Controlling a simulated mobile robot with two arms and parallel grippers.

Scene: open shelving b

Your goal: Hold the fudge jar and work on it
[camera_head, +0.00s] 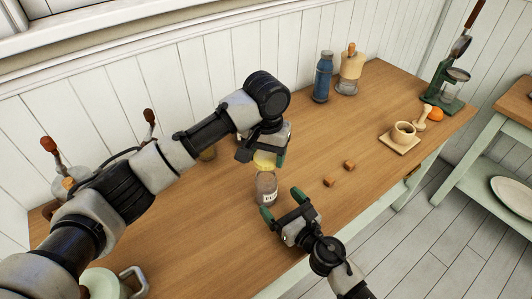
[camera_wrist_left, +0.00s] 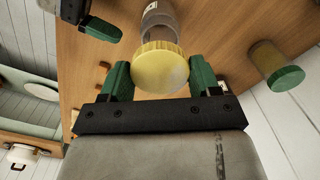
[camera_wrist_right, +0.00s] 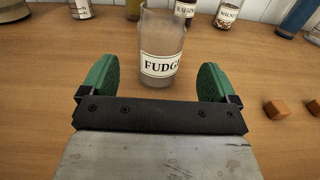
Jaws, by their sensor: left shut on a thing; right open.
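The fudge jar (camera_head: 266,190) is a clear glass jar with a white "FUDGE" label, standing upright on the wooden table; it shows large in the right wrist view (camera_wrist_right: 161,62). My left gripper (camera_wrist_left: 160,78) is shut on a round yellow lid (camera_wrist_left: 162,65). The lid also shows in the head view (camera_head: 265,160), above the jar and seemingly apart from it. My right gripper (camera_wrist_right: 155,80) is open and empty. It is low at the near side of the jar, which stands between and just beyond its fingertips. My left gripper (camera_head: 264,152) partly hides the lid.
Two brown cubes (camera_head: 330,181) (camera_head: 349,165) lie right of the jar. A mortar (camera_head: 403,133) sits on a board at right. Labelled jars (camera_wrist_right: 229,14) stand behind the fudge jar.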

